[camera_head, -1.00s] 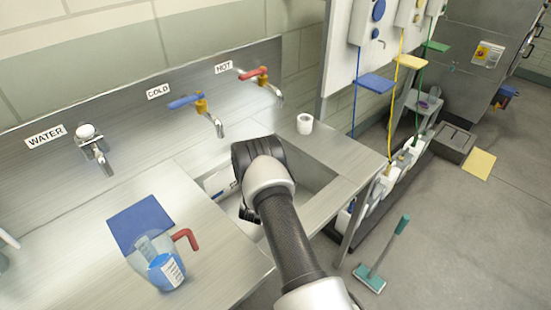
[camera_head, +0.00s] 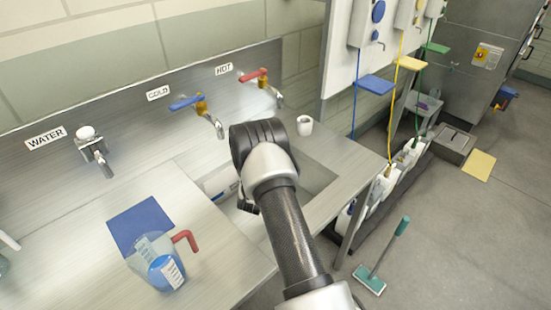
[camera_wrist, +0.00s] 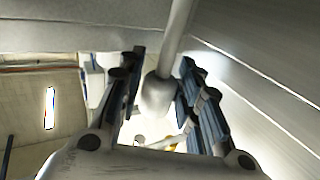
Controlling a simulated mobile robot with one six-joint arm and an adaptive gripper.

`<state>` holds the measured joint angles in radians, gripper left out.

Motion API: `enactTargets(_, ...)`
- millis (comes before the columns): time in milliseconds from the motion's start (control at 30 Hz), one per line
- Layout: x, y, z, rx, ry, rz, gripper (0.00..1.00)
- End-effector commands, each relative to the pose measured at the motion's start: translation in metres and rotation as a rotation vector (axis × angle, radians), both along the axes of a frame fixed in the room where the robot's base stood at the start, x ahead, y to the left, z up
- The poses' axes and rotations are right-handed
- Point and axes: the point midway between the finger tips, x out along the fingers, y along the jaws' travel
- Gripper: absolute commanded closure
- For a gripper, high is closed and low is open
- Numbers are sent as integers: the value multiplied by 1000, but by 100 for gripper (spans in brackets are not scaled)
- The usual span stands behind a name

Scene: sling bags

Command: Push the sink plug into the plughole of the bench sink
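The bench sink (camera_head: 318,180) is a steel basin in the middle of the head view. My arm covers much of its opening, and the plughole is hidden. My gripper (camera_head: 246,200) points down at the basin, mostly behind my wrist. In the wrist view, my gripper (camera_wrist: 163,62) has its two dark fingers apart. A pale rounded thing on a rod (camera_wrist: 158,92) shows between or beyond them; I cannot tell what it is or whether it touches a finger. I cannot make out the sink plug for certain in either view.
A white cup-like thing (camera_head: 304,125) stands at the sink's back right edge. Red (camera_head: 254,76) and blue (camera_head: 186,102) tap levers are behind.

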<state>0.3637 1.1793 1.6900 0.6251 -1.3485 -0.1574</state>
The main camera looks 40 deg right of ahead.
Motion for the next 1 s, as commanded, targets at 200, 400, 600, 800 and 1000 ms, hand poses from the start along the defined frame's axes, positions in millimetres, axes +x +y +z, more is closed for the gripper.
enactTargets(200, 0, 0, 34, -1, -1, 0, 68)
enactTargets(400, 0, 0, 42, 1, 2, 0, 68)
enactTargets(600, 0, 0, 42, 0, 1, 0, 68)
enactTargets(800, 0, 0, 42, 0, 1, 0, 68)
enactTargets(1000, 0, 0, 47, 0, 1, 0, 68)
